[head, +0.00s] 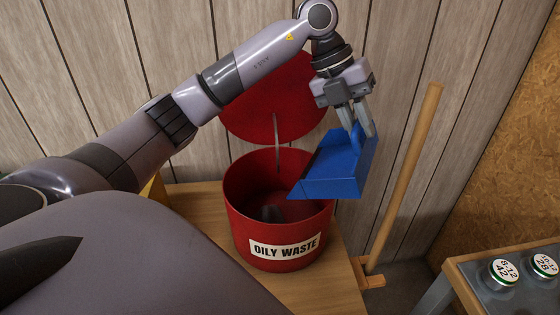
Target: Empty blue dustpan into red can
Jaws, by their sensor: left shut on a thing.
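The blue dustpan (338,172) hangs from my left gripper (360,130), which is shut on its handle. The dustpan is over the right side of the red can (250,235), with its lower left corner over the opening. The can is labelled "OILY WASTE" and stands on a wooden surface. Its red lid (262,105) is raised at the back, partly hidden by my left arm. Something dark (270,212) lies inside the can; I cannot tell what it is. The inside of the dustpan is mostly hidden. My right gripper is not in view.
A wooden handle (410,165) leans against the plank wall, right of the dustpan, its foot near the floor. A table (452,275) with several labelled round-topped things stands at the lower right. The wooden surface (335,290) right of the can is bare.

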